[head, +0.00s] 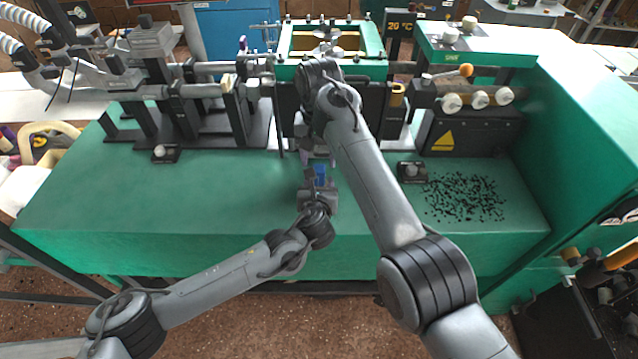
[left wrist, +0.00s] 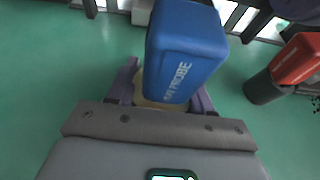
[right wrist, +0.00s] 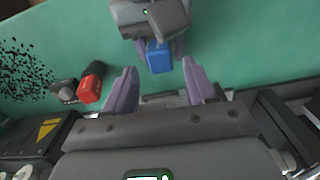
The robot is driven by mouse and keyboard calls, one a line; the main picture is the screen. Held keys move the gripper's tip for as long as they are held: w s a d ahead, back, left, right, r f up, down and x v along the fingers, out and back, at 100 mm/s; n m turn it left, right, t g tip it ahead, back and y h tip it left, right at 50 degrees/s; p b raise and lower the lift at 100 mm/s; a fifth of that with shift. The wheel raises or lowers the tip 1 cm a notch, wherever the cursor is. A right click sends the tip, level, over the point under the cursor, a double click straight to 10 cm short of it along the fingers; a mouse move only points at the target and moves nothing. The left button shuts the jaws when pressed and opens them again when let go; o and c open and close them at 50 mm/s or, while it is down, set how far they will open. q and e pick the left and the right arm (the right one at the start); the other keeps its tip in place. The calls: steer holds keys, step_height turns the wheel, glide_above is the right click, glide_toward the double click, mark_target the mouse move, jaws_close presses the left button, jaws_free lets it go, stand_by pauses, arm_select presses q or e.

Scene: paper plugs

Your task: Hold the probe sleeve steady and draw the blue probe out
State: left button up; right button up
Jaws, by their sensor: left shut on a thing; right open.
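The blue probe (left wrist: 185,50), with white lettering, stands up between the purple fingers of my left gripper (left wrist: 165,92) in the left wrist view. My left gripper is shut around its lower part. A beige piece (left wrist: 150,101) shows there, but I cannot tell whether it is the sleeve. In the right wrist view the probe (right wrist: 159,57) juts toward my right gripper (right wrist: 159,86), beside a dark grey block (right wrist: 169,19). My right gripper is open and empty, its fingers just short of the probe. In the head view the probe (head: 320,172) lies between both grippers.
A red block (right wrist: 88,90) with a dark grey cylinder (right wrist: 97,69) lies on the green table (head: 100,190). A small black box with a knob (head: 411,171) and scattered black bits (head: 464,197) are to the right. Machinery lines the back.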

mark_target(319, 181)
steer(key=shift+f, duration=1.5)
jaws_close()
